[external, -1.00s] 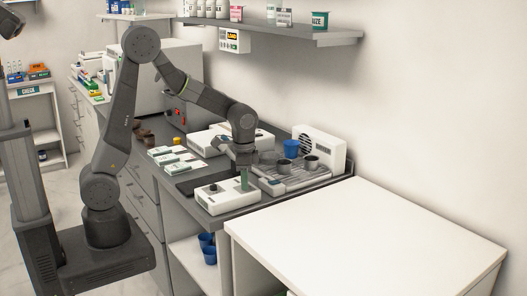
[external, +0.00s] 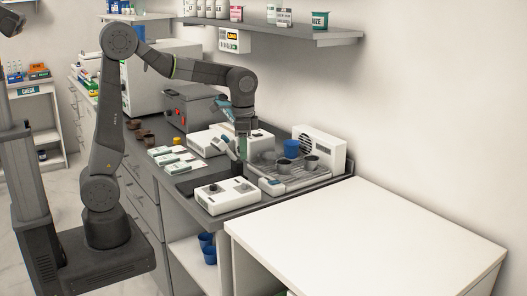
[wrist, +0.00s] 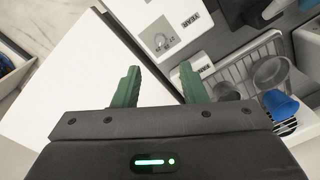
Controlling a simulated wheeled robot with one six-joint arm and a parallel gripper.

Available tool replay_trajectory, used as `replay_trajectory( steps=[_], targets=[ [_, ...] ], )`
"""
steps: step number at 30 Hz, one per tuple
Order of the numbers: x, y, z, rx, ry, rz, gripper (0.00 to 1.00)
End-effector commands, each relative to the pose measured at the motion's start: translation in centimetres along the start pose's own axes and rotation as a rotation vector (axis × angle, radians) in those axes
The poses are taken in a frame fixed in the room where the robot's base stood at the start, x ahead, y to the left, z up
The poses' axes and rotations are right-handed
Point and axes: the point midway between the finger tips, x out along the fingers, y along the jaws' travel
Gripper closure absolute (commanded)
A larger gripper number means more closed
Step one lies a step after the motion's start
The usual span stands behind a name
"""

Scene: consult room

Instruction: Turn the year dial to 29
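The white box with the dial (external: 227,195) sits on the grey counter at its near end.
A drying rack (external: 290,180) with a blue cup (external: 291,149) and grey cups stands right of the box. A white fan-like unit (external: 320,150) is behind it. The white table (external: 370,235) in front is clear. A shelf (external: 280,34) hangs above.

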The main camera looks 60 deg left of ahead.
Motion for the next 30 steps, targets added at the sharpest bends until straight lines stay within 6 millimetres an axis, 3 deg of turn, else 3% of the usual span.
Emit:
replay_trajectory(
  steps=[6,19,23,30],
  targets=[
    [-2.3,0.0,-0.1,0.000,0.001,0.000,0.61],
    [-2.4,0.0,0.0,0.000,-0.001,0.000,0.61],
    [-1.3,0.0,0.0,0.000,-0.003,0.001,0.61],
    [3.0,0.0,0.1,0.000,-0.006,0.002,0.61]
  ],
)
